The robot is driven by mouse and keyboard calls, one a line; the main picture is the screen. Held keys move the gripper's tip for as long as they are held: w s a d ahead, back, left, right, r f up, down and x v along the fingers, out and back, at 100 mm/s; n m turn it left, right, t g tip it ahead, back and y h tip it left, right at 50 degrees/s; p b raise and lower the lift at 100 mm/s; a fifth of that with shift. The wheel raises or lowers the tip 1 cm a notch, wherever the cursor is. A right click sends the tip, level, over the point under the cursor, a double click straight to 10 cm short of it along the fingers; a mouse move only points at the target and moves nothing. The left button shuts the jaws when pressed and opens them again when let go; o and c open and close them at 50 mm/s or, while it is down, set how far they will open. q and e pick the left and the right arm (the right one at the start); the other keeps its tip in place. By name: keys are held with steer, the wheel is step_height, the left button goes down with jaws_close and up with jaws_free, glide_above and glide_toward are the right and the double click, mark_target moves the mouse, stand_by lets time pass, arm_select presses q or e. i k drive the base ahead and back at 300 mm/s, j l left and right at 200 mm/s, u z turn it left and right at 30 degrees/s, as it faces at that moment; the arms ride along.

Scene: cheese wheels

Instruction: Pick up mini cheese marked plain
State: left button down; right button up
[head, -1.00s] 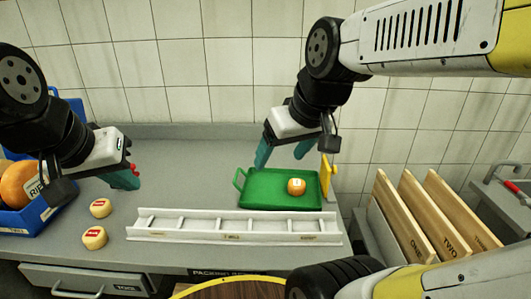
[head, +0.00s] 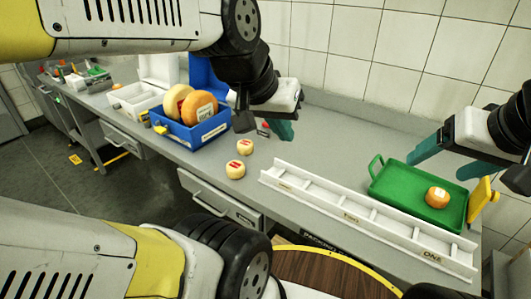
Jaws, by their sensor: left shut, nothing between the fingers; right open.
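Two small pale cheeses with red labels stand on the grey counter: one farther back (head: 244,146), one nearer (head: 235,169). Their label words are too small to read. A small orange cheese (head: 438,197) with a label sits on the green tray (head: 392,188); its marking is not legible either. My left gripper (head: 283,131) is shut and empty, above the counter to the right of the pale cheeses. My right gripper (head: 447,163) is open and empty, above the back of the green tray, apart from the orange cheese.
A white divided rack (head: 360,216) lies along the counter's front edge, before the tray. A blue crate (head: 200,133) with large cheese wheels stands left of the pale cheeses. A yellow upright piece (head: 480,198) is at the tray's right.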

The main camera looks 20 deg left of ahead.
mark_target(235, 168)
steer(key=k+j+u, duration=0.1)
steer(key=u, duration=0.3)
steer(key=j+u, duration=0.6)
steer(key=u, duration=0.25)
